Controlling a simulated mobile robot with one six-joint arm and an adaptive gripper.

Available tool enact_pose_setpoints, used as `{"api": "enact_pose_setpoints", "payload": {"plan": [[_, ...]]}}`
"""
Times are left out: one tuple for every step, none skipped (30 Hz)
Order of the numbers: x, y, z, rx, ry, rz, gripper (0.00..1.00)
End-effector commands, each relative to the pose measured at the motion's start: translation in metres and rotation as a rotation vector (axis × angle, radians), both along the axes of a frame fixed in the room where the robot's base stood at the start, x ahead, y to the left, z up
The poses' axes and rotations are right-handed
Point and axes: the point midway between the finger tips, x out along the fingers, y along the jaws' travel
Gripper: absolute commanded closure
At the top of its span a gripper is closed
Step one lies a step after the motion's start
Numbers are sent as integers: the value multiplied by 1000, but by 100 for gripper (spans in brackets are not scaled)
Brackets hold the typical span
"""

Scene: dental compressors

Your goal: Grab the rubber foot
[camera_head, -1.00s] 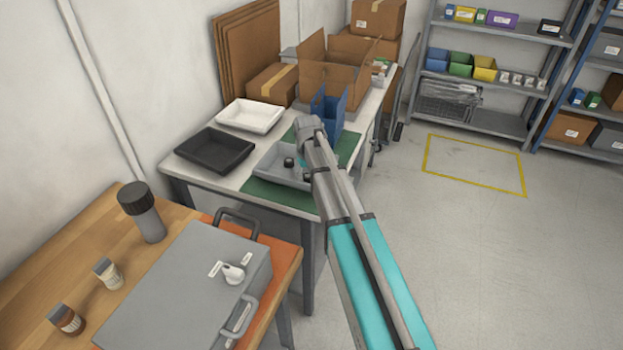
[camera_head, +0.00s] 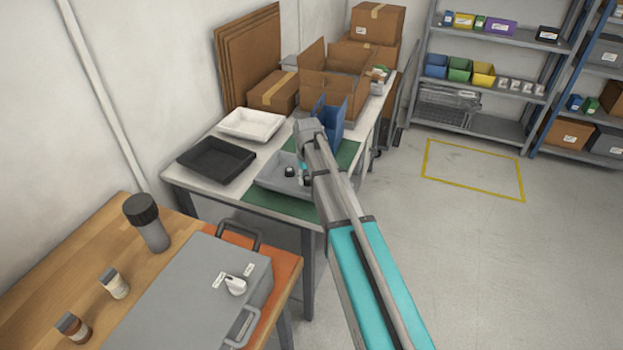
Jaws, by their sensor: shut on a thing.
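A grey tray (camera_head: 268,184) stands on the green mat of the far table. A small black round piece (camera_head: 289,172), which looks like a rubber foot, sits in the tray just left of my gripper. My forearm and wrist hide most of the fingers and the tray's right part.
A black tray (camera_head: 216,160) and a white tray (camera_head: 252,123) stand to the left. A blue bin (camera_head: 330,118) and an open cardboard box (camera_head: 335,88) stand close behind my wrist. A grey case (camera_head: 195,290) is on the near wooden table.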

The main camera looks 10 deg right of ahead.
Motion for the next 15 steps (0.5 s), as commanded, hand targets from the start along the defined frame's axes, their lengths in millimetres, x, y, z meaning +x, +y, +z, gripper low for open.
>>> {"api": "enact_pose_setpoints", "payload": {"plan": [[-7,0,11,0,0,0,83],[-10,0,15,0,0,0,83],[-14,1,20,0,0,0,83],[-17,1,23,0,0,0,83],[-20,1,27,0,0,0,83],[-24,1,32,0,0,0,83],[-27,1,35,0,0,0,83],[-30,1,39,0,0,0,83],[-34,2,44,0,0,0,83],[-37,2,47,0,0,0,83],[-40,2,51,0,0,0,83],[-44,2,56,0,0,0,83],[-47,2,59,0,0,0,83],[-50,2,63,0,0,-1,83],[-54,3,67,0,0,-1,83]]}}
